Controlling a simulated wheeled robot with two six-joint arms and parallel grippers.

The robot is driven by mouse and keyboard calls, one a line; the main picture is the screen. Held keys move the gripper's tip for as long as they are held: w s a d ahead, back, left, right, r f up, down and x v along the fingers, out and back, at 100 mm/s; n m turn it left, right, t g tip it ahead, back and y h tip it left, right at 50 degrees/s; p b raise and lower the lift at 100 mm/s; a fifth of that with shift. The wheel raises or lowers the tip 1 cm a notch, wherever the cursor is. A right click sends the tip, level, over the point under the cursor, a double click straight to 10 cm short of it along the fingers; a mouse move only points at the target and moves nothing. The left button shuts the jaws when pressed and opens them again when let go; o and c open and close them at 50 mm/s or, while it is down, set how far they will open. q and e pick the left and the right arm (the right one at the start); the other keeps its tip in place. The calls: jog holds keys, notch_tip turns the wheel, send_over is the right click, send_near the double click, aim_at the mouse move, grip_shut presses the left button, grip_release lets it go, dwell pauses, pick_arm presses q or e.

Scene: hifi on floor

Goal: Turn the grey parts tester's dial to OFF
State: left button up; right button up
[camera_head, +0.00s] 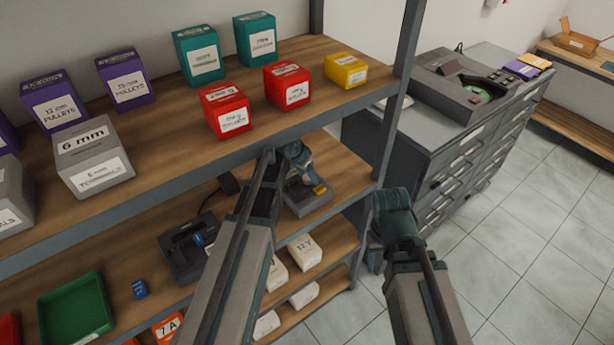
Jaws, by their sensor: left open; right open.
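A small grey device (308,205) with a yellow part stands on the middle shelf, under the upper shelf; it looks like the grey parts tester. Its dial and any OFF mark cannot be made out. My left gripper (295,158) is open, just above and behind the device's near side, partly covering it; I cannot tell whether it touches. My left arm hides the area left of the device. My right gripper (393,215) is open, right of the shelf's end, apart from the device.
The upper shelf (190,165) holds several labelled boxes and overhangs the device. A dark device (188,250) and a green tray (75,310) stand to the left. A shelf post (392,125) rises on the right. A drawer cabinet (455,150) stands beyond; the floor at right is clear.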

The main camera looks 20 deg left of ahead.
pick_arm(q)
grip_shut()
